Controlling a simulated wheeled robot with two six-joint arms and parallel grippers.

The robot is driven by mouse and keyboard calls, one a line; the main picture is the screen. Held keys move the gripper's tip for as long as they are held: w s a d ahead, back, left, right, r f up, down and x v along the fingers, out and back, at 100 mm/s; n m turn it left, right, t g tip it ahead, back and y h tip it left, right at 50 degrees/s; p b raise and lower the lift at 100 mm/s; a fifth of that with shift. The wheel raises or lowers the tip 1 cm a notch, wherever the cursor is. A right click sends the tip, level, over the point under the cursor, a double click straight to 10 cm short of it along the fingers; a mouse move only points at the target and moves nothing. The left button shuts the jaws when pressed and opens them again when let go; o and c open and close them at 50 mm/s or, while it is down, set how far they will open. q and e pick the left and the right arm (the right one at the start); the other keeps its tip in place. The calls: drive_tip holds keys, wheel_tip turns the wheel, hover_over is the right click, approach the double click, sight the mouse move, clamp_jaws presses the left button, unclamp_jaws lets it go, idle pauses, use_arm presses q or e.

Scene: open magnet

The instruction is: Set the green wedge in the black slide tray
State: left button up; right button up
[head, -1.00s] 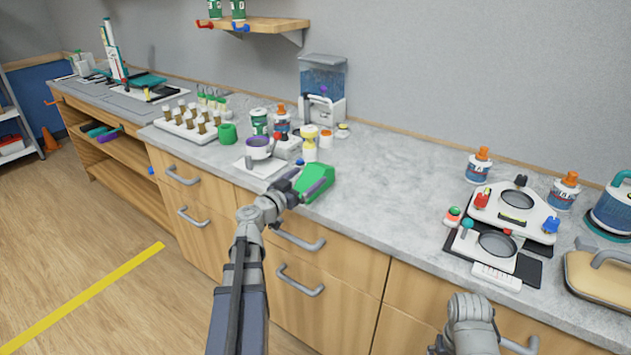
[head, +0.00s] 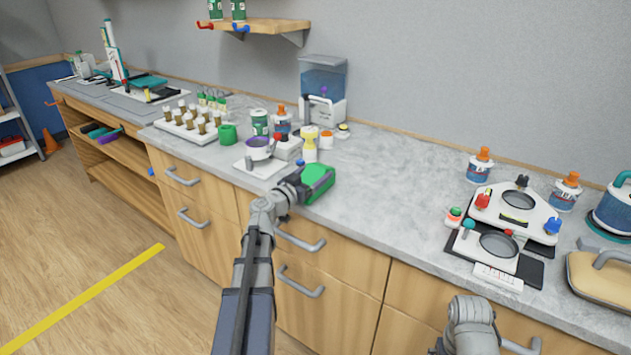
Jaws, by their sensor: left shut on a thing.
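The green wedge (head: 320,171) is at the front edge of the grey counter, left of the picture's middle. My left gripper (head: 308,184) is shut on it; the dark fingers cover part of its near side. I cannot tell whether the wedge touches the counter. No black slide tray can be made out for certain; a dark, flat tray-like item (head: 162,94) lies on the far left counter, too small to identify. Part of my right arm shows at the bottom right, but its gripper is out of view.
A purple-and-white device (head: 259,148) and yellow bottle (head: 310,152) stand just behind the wedge. A white rack of vials (head: 185,124) is farther left. White instruments (head: 498,245) stand at right. The counter's middle (head: 400,185) is clear.

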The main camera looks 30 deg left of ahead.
sight(315, 170)
use_arm(q)
drive_tip(key=c, duration=0.4)
wheel_tip(315, 170, up, 14)
drive_tip(key=p, duration=1.4)
drive_tip(key=shift+r, duration=0.25)
